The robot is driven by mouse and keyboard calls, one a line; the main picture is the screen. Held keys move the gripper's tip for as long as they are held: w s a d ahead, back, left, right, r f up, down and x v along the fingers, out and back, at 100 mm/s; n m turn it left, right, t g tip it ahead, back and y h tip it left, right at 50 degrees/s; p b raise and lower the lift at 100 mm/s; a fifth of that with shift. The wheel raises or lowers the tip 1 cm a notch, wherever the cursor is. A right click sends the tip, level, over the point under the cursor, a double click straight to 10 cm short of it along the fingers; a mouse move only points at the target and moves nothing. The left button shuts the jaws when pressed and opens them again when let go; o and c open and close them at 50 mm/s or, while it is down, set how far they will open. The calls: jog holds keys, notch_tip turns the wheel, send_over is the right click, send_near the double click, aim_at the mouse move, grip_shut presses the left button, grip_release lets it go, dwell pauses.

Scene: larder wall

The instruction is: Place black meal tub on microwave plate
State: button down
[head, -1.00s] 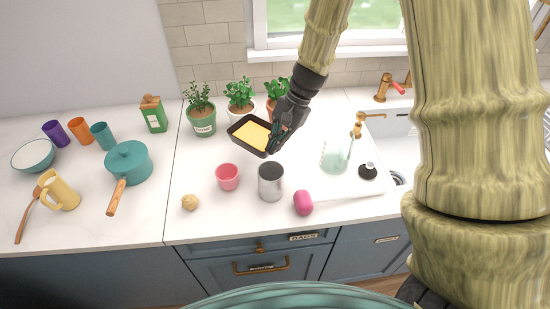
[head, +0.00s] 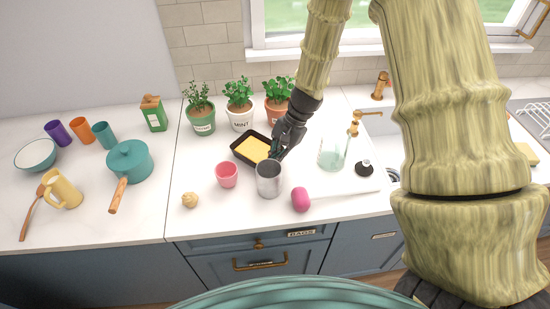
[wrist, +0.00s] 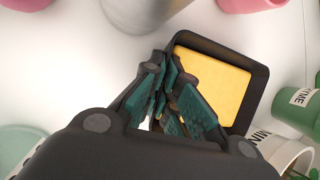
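The black meal tub (head: 241,145), with a flat yellow filling (head: 252,149), is at the middle of the white counter, in front of the potted herbs. Its yellow filling also shows in the wrist view (wrist: 213,80). My gripper (head: 275,152) is at the tub's right edge, its fingers drawn close together. In the wrist view my gripper (wrist: 170,68) has its fingertips at the near rim of the tub and appears shut on it; the fingers hide part of that rim. I cannot tell whether the tub touches the counter. No microwave or plate is in view.
A metal can (head: 269,178) and a pink cup (head: 227,175) stand just in front of the tub. Herb pots (head: 240,118) stand behind it. A teal pot (head: 129,162) is left.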

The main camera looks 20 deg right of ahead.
jog(key=shift+s, duration=0.1)
jog(key=shift+f, duration=0.1)
jog(key=c, duration=1.6)
grip_release()
jog(key=shift+c, duration=0.2)
